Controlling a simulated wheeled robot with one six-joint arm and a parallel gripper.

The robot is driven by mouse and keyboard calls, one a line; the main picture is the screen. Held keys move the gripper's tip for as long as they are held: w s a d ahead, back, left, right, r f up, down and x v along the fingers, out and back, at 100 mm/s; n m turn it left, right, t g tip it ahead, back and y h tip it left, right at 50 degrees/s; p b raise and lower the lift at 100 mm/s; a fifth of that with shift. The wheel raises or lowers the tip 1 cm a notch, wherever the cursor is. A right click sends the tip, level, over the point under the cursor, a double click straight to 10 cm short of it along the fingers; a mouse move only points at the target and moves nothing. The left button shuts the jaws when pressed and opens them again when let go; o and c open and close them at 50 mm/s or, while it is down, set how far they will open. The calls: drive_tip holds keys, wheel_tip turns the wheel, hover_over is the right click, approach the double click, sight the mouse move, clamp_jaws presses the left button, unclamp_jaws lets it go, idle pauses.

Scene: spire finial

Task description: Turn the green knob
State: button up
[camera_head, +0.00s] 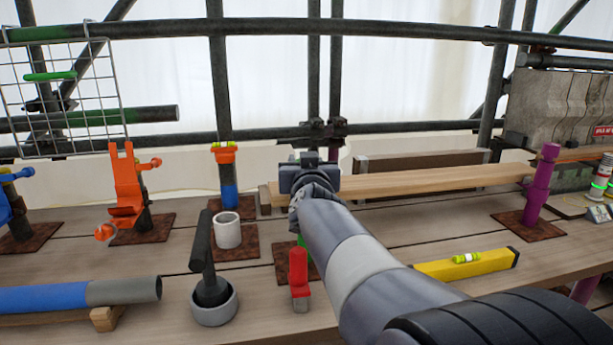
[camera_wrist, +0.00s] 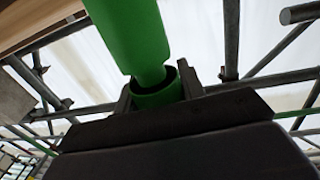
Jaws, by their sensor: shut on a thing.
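In the wrist view, the green knob (camera_wrist: 160,97) is a ring-like end with a dark gap inside its rim, between the two fingers of my gripper (camera_wrist: 158,87). A thick green tapered post (camera_wrist: 133,35) runs from it to the top of that view. My gripper is shut on the green knob. In the head view, my gripper (camera_head: 308,178) is over the middle of the bench, and my wrist and arm hide the knob and most of the post. Only a little green (camera_head: 301,240) shows below my wrist, above a rusty base plate (camera_head: 284,262).
A red-handled tool (camera_head: 299,278), a grey pot with a dark mallet-like tool (camera_head: 212,300) and a white cup (camera_head: 228,231) stand near my arm. A yellow level (camera_head: 466,263) lies right. A purple post (camera_head: 540,185) stands far right. Scaffold poles (camera_head: 420,33) cross behind.

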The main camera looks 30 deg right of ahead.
drive_tip(key=shift+w+f+n+t+y+b, duration=0.2)
drive_tip(key=shift+f+n+t+y+b, duration=0.3)
drive_tip(key=shift+b, duration=2.4)
drive_tip(key=n+y+b, duration=0.1)
drive_tip(key=y+b, duration=0.1)
drive_tip(key=b, duration=0.6)
drive_tip(key=shift+a, duration=0.1)
drive_tip(key=n+y+b, duration=0.1)
drive_tip(key=y+b, duration=0.1)
drive_tip(key=b, duration=0.2)
drive_tip(key=shift+s+a, duration=0.1)
drive_tip(key=shift+s, duration=0.05)
drive_tip(key=shift+a+n+y+b, duration=0.1)
drive_tip(key=shift+n+y+b, duration=0.65)
drive_tip(key=shift+y, duration=0.35)
